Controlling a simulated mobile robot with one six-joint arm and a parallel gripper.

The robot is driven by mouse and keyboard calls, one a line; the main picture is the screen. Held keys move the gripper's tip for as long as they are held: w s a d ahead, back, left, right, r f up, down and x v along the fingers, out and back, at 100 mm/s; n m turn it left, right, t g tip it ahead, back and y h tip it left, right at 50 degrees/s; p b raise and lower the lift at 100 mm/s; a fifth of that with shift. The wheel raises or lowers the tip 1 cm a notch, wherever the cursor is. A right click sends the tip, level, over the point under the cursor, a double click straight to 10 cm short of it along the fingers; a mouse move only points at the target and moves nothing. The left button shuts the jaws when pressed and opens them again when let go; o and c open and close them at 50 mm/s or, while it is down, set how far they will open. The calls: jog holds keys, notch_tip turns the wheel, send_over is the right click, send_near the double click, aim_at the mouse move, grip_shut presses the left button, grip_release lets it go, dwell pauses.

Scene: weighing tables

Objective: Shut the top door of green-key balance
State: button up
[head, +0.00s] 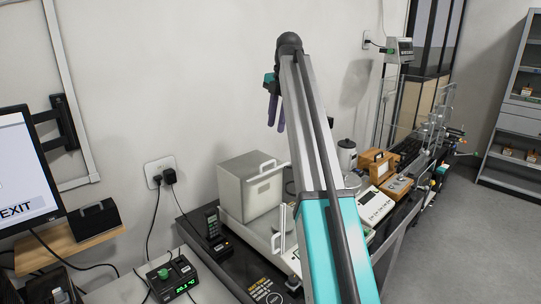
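A pale boxy weighing cabinet (247,190) stands on the dark table left of my arm, with a white bar handle near its top right. A second white handle (281,230) stands upright lower down, beside my arm. My arm covers the front and right of this unit, so I cannot see a green key or tell the top door's state. Another white instrument with a display (375,207) sits right of my arm. My gripper (276,128) hangs high, with purple fingers pointing down against the wall, above and apart from the cabinet. The fingers overlap from this side, and nothing shows between them.
A cordless phone (211,228) stands left of the cabinet. A small box with a green knob and green digits (172,279) is at front left, near a monitor (25,165). A wooden case (379,166) and glassware are at right. Floor is clear at far right.

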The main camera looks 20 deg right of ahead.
aim_at(271, 162)
jog(key=shift+f, duration=0.1)
jog(key=f+p, duration=0.1)
jog(key=f, duration=0.3)
jog(key=w+f+p, duration=0.1)
jog(key=f, duration=0.4)
jog(key=w+a+f+p, duration=0.1)
jog(key=f, duration=0.3)
jog(key=shift+w+f, duration=0.2)
jog(key=shift+w, duration=0.05)
grip_shut()
jog(key=shift+d, duration=0.1)
